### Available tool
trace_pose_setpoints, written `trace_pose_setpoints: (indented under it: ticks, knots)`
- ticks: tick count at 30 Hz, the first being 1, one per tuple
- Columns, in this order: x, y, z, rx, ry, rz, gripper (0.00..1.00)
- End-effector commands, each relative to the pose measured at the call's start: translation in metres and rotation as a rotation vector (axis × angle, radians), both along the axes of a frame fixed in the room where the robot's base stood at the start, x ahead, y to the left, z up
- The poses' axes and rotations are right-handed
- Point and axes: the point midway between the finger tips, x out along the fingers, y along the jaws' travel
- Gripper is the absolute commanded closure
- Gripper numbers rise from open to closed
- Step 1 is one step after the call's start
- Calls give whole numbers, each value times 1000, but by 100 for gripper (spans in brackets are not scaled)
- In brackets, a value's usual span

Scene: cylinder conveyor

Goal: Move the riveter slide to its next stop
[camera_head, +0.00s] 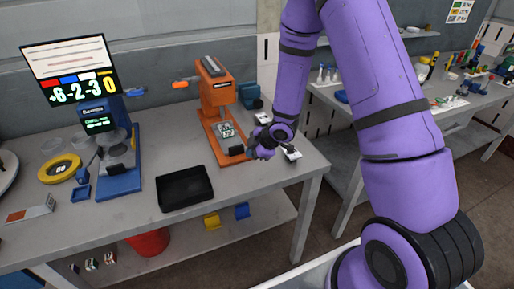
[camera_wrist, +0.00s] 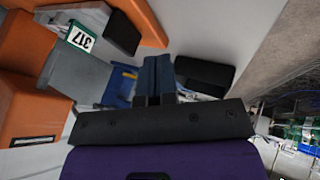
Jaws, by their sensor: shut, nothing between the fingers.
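The orange riveter (camera_head: 215,95) stands near the right end of the grey bench, with a long orange base reaching toward the front edge. A plate with dark digits (camera_head: 226,130) sits on the base, and a black block (camera_head: 236,150) is at its front end. In the wrist view a label reading 317 (camera_wrist: 81,39) and a black block (camera_wrist: 123,33) lie on the orange base. I cannot tell which part is the slide. My gripper (camera_head: 258,153) is at the right of the base's front end. Its fingers (camera_wrist: 153,75) are together and empty, apart from the label.
A black tray (camera_head: 185,188) lies left of the riveter. A blue machine (camera_head: 120,165) and a screen (camera_head: 70,70) stand further left. A small item (camera_head: 292,154) lies right of my gripper near the bench's right edge. A second bench stands behind at right.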

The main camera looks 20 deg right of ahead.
Motion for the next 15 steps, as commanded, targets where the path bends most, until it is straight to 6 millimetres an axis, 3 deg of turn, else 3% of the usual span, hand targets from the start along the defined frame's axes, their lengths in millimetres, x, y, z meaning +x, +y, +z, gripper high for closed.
trace_pose_setpoints:
  ticks: [7,15]
  knots:
    - [20,16,-35,0,2,1,100]
    - [53,16,-34,0,-1,0,100]
